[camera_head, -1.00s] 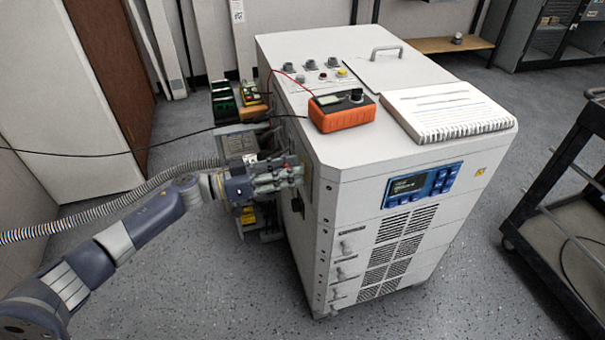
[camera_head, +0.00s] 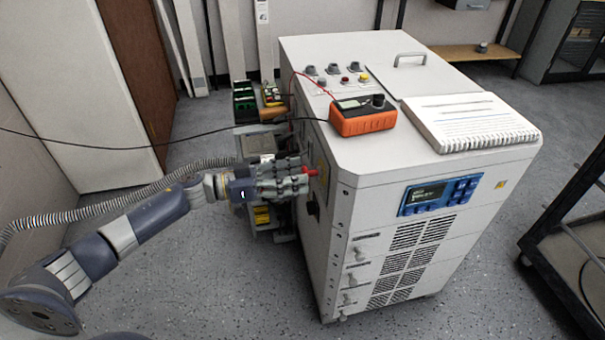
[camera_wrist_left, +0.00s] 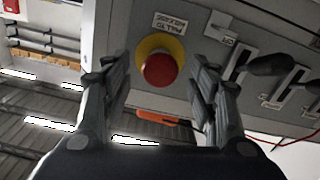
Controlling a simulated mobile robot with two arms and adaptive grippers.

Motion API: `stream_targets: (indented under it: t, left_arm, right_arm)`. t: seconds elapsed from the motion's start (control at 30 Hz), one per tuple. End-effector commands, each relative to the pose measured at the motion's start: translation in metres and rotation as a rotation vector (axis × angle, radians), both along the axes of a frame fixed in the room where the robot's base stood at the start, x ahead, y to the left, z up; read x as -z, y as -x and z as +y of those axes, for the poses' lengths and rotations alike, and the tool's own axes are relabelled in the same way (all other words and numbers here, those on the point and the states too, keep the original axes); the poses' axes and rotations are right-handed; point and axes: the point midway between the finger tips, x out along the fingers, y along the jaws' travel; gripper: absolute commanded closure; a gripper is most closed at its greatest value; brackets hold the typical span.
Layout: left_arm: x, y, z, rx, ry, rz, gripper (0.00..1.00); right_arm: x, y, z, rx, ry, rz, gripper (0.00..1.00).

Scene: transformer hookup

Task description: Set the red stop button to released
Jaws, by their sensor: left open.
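The red stop button (camera_wrist_left: 160,70) sits on a yellow ring on the cabinet's side panel, under a label that reads "PULL TO RELEASE". In the head view a bit of the red button (camera_head: 310,171) shows at the tips of my left gripper (camera_head: 300,177). In the left wrist view my left gripper (camera_wrist_left: 160,90) is open, with one finger on each side of the button. Gaps show between the fingers and the button. Whether the button is pressed in or out I cannot tell. My right gripper is not in view.
The white cabinet (camera_head: 345,195) carries an orange meter (camera_head: 362,121) and a spiral notebook (camera_head: 470,122) on top. Dark switch handles (camera_wrist_left: 270,66) stick out beside the button. A cart (camera_head: 565,230) stands at the right. The floor in front is clear.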

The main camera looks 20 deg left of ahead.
Motion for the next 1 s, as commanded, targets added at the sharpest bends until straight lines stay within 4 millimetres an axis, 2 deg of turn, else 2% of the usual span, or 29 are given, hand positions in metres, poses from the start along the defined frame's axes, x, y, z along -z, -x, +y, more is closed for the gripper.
stream_targets:
  t: [0.2,0.43,0.6,1.0]
  left_arm:
    - [0.002,0.028,0.042,-0.003,-0.004,0.004,0.46]
    - [0.001,0.048,0.072,-0.002,-0.001,0.004,0.46]
    - [0.001,0.053,0.080,-0.002,0.000,0.001,0.46]
    - [0.000,0.053,0.080,-0.002,0.000,0.001,0.46]
  right_arm:
    - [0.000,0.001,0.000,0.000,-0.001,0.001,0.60]
    - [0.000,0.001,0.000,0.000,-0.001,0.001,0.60]
    - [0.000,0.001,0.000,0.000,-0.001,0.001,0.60]
    - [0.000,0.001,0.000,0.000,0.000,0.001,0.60]
